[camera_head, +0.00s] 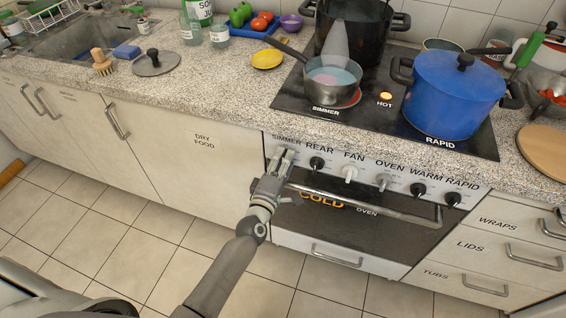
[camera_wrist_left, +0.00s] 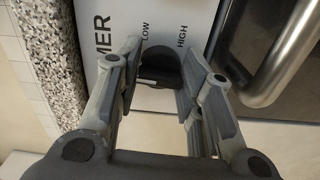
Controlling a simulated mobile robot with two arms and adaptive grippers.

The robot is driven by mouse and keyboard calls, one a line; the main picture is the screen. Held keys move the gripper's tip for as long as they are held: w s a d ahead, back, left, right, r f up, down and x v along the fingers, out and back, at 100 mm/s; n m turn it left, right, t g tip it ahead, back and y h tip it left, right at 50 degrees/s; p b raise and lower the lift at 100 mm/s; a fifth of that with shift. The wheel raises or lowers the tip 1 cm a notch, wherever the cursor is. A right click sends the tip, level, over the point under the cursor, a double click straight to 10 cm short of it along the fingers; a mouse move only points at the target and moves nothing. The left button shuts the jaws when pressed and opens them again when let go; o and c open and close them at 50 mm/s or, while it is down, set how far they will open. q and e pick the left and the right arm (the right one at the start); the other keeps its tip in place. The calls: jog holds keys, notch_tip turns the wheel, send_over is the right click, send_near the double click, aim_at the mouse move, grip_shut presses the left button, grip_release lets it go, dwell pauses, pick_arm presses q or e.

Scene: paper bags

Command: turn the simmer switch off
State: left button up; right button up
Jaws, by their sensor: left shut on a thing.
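The simmer switch is a dark knob (camera_wrist_left: 160,66) on the white front panel, seen in the left wrist view beside the printed words LOW and HIGH. In the head view it is hidden behind my left gripper (camera_head: 283,157), just under the SIMMER label at the panel's left end. My left gripper (camera_wrist_left: 163,72) is shut on the knob, with one finger on each side of it. The knob's exact setting is hard to read. The steaming small pot (camera_head: 318,91) stands on the burner marked SIMMER, where a red glow shows at its edge. My right gripper is not in view.
Other knobs, among them REAR (camera_head: 317,163) and FAN (camera_head: 349,174), sit to the right. The oven handle (camera_head: 370,207) runs close beside my gripper. A blue pot (camera_head: 450,95) stands on the RAPID burner. The HOT light (camera_head: 385,97) is lit. Floor in front is clear.

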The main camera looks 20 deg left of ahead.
pick_arm(q)
jog(key=shift+n, duration=0.5)
jog(key=o, duration=1)
jog(key=shift+o, duration=0.2)
jog(key=s, duration=1.2)
jog(key=shift+a, duration=0.2)
jog(key=shift+f, duration=0.1)
